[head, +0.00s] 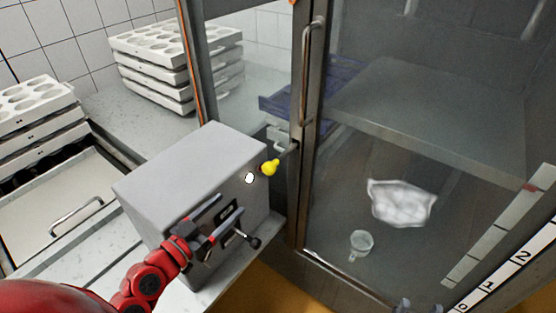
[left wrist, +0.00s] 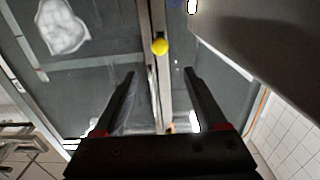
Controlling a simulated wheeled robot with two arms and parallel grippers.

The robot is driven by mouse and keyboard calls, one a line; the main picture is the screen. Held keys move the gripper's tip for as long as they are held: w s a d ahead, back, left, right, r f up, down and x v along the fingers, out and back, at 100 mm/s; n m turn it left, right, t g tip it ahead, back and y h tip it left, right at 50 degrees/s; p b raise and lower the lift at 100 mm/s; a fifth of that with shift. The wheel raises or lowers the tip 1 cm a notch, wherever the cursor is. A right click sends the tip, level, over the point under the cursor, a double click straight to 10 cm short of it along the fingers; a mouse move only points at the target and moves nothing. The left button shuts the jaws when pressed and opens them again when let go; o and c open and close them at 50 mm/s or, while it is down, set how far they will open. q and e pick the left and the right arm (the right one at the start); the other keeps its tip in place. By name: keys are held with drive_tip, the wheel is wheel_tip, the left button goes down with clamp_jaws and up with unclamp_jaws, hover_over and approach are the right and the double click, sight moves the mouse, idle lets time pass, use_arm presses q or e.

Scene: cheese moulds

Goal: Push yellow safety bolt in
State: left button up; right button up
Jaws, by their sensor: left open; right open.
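The yellow safety bolt (head: 269,167) sticks out from the side of a grey box (head: 180,170), close to the metal door frame. Its round yellow end also shows in the left wrist view (left wrist: 160,46), just beyond the fingertips and roughly midway between them. My left gripper (head: 222,215) is open and empty in front of the box, below and left of the bolt, apart from it. Its two fingers (left wrist: 159,72) are spread in the wrist view. My right gripper (head: 417,306) only just shows at the bottom edge of the head view, and is open.
A white round button (head: 249,178) and a black lever (head: 254,242) are on the box's front. A glass door with a metal handle (head: 311,60) stands at right; a white crumpled thing (head: 402,203) and a clear cup (head: 361,243) show there. Stacked white moulds (head: 175,50) stand behind.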

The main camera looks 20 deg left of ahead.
use_arm(q)
drive_tip(key=b, duration=0.8)
approach(266, 171)
drive_tip(key=x, duration=0.3)
drive_tip(key=p+x, duration=0.2)
drive_tip(key=x, duration=0.4)
drive_tip(key=shift+w+d+r, duration=0.15)
drive_tip(key=shift+w, duration=0.2)
drive_tip(key=shift+w+d+p, duration=0.15)
drive_tip(key=shift+w+p, duration=0.2)
drive_tip(key=shift+w, duration=0.2)
clamp_jaws()
